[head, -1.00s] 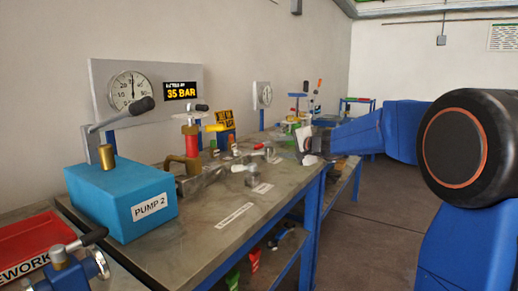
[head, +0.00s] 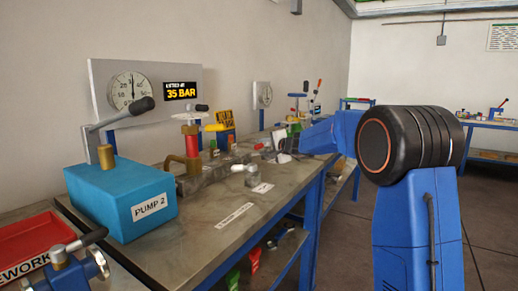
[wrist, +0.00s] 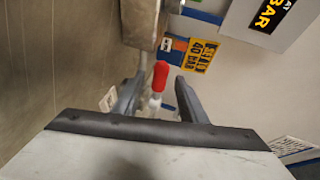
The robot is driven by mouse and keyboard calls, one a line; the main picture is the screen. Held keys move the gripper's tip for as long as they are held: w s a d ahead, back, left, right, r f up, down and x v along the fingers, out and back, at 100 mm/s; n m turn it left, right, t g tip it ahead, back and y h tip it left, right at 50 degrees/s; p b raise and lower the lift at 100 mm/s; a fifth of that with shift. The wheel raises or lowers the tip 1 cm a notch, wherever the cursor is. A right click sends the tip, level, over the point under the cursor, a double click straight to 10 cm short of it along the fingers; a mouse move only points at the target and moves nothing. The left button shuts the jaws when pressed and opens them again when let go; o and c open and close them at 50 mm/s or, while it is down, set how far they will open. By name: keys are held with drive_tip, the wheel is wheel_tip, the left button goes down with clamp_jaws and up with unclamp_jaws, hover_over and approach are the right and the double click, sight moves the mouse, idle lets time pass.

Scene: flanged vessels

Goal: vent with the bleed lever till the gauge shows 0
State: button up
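A lever with a red tip (wrist: 160,75) and a pale stem stands between the two fingers of my gripper (wrist: 158,98) in the wrist view. The fingers are apart, with a gap on both sides of it. In the head view my gripper (head: 282,142) is over the bench beside a small red tip (head: 259,146), partly hidden behind the fittings. The round gauge (head: 131,90) on the grey panel has its needle pointing almost straight up, well off its low end. The display (head: 181,91) beside it reads 35 BAR.
A blue PUMP 2 box (head: 120,192) with a long black-knobbed handle stands at the near left of the bench. A red-and-brass valve (head: 191,145) stands behind it. The near bench top (head: 225,235) is mostly clear. A second gauge (head: 263,95) hangs farther back.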

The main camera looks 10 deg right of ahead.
sight(260, 147)
drive_tip(key=shift+x, duration=1.85)
clamp_jaws()
